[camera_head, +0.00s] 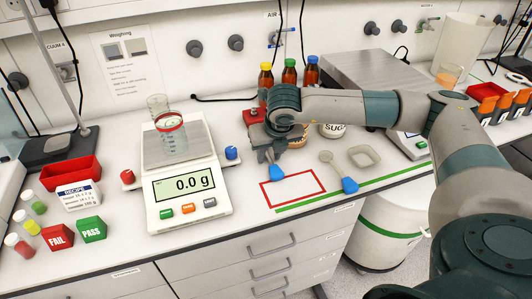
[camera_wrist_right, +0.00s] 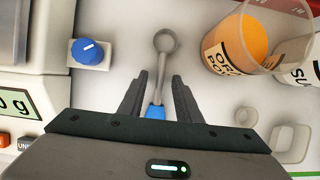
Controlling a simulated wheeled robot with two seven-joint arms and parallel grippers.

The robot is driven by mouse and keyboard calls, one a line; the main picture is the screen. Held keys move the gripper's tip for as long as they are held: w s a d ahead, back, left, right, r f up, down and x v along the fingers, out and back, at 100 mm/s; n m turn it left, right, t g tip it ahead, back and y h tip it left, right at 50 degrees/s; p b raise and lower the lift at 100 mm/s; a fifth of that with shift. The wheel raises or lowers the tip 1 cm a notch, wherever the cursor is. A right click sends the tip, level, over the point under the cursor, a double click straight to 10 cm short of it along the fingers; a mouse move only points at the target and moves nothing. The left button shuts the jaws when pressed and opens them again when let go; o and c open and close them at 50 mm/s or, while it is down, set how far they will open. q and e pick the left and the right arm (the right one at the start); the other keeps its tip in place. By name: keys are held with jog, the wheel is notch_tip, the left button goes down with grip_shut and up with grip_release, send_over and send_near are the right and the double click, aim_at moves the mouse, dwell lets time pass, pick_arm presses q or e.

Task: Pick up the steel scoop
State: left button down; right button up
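A steel scoop with a blue handle (camera_head: 276,172) lies by the red outlined rectangle on the bench, mostly hidden by my right gripper (camera_head: 268,154). In the right wrist view, the scoop's round grey bowl (camera_wrist_right: 166,40) points away from my gripper. Its shaft and blue handle lie between the two dark fingers (camera_wrist_right: 160,80). The right gripper is open, with gaps beside the shaft. A second, paler scoop with a blue handle (camera_head: 349,185) lies to the right. My left gripper is in neither view.
A scale (camera_head: 187,190) with a beaker on it stands to the left, its blue knob (camera_wrist_right: 90,54) near my gripper. An orange powder pot (camera_wrist_right: 237,45) and a sugar pot (camera_head: 332,130) stand behind. A pale square dish (camera_head: 365,157) lies to the right.

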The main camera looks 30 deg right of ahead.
dwell(0.4)
jog(key=shift+f, duration=0.1)
jog(key=shift+c, duration=0.3)
grip_shut()
